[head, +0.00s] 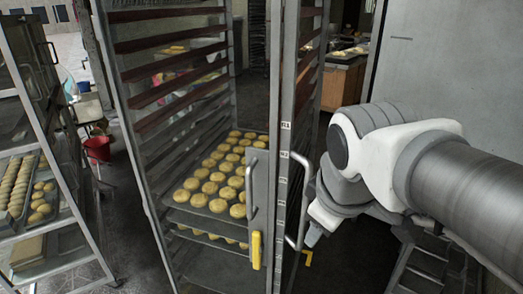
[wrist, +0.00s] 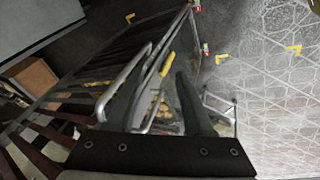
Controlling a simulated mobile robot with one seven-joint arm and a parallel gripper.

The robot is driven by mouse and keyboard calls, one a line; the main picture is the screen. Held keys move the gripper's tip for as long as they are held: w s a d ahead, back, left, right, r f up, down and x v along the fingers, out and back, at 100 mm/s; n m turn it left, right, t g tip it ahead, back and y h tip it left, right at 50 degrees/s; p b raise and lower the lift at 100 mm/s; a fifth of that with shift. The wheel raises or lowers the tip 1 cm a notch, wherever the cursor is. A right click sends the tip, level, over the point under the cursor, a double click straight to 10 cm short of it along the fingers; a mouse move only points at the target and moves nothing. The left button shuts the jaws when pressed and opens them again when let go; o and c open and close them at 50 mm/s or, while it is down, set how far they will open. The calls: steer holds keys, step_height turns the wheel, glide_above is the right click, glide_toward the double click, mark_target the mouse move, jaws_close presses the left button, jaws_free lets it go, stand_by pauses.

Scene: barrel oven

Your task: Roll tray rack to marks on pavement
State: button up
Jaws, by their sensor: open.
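The tall metal tray rack (head: 270,190) stands upright in the middle of the head view, with trays of round buns (head: 215,175) on its lower shelves. Its near side has a silver handle (head: 300,200) and a yellow grip (head: 256,250). My gripper (wrist: 164,75) is open beside the rack's handles; the silver handle (wrist: 122,85) and the yellow grip (wrist: 167,64) show close to its fingers. I cannot tell whether a bar lies between the fingers.
Another rack with bread trays (head: 40,205) stands at the left. A red bucket (head: 97,149) is behind it. A wooden counter (head: 343,80) is at the back. Patterned floor (wrist: 265,110) lies open at the right of the wrist view.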

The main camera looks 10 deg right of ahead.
steer(key=w+a+r+n+g+h+p, duration=0.1)
steer(key=w+r+n+p, duration=0.25)
steer(key=w+n, duration=0.45)
steer(key=w+r+n+h+p, duration=0.15)
steer(key=w+r+n, duration=0.3)
steer(key=n, duration=0.85)
steer(key=s+b+x, duration=0.1)
steer(key=x, duration=1.6)
steer(key=shift+a+f, duration=0.35)
steer(key=shift+s, duration=0.1)
jaws_close()
